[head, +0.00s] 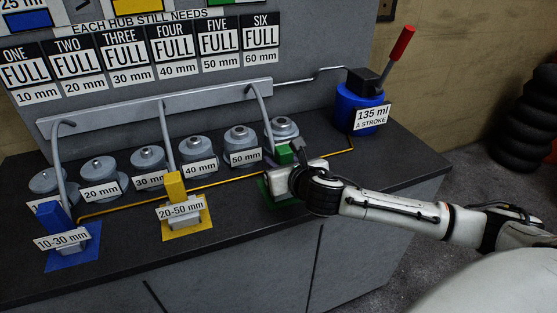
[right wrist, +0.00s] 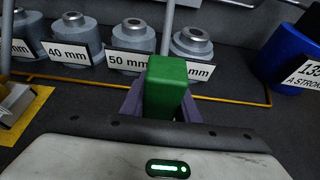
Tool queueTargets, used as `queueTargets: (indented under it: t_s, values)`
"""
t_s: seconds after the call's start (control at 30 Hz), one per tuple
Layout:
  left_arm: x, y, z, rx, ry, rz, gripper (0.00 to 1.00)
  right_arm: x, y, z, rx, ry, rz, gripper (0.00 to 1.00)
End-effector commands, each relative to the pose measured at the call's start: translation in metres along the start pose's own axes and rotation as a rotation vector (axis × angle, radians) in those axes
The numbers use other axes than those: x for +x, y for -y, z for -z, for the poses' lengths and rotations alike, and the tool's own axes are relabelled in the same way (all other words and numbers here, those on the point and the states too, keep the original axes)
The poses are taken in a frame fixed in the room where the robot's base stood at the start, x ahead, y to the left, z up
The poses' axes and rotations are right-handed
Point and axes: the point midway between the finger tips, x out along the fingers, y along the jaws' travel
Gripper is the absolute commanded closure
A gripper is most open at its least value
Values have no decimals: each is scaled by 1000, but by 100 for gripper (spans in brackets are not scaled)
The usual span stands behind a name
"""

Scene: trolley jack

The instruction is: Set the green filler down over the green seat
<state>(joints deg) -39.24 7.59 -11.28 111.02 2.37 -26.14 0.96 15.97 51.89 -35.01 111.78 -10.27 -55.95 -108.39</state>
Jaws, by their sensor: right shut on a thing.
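The green filler (head: 284,153) is a green block, gripped between the jaws of my right gripper (head: 288,161). In the right wrist view the filler (right wrist: 166,86) stands up between the two grey fingers (right wrist: 163,108). The green seat (head: 266,189) is a green patch on the dark bench top, mostly covered by my right gripper and wrist. The filler is over or close to the seat. I cannot tell whether it touches it. The filler's lower part and its label are hidden. My left gripper is not in view.
The blue filler (head: 55,219) and yellow filler (head: 176,187) stand on their coloured seats at left. Several grey hubs (head: 240,140) line the bench behind. A blue pump (head: 360,103) with a red-handled lever is at right. A yellow pipe (head: 130,205) runs along the bench.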

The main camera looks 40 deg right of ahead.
Motion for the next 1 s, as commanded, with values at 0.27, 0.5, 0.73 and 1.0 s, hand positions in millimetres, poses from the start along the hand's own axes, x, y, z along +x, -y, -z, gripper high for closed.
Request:
queueTargets:
  t_s: [0.27, 0.5, 0.73, 1.0]
  values:
    - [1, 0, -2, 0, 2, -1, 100, 2, 0, 1, 1, 8, -2, 99]
    - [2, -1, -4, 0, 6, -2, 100, 2, 0, 3, 1, 5, -2, 50]
    - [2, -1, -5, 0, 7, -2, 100, 2, 0, 9, 0, -6, 0, 50]
    - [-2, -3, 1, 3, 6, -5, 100, -23, 0, 6, -3, -3, -2, 50]
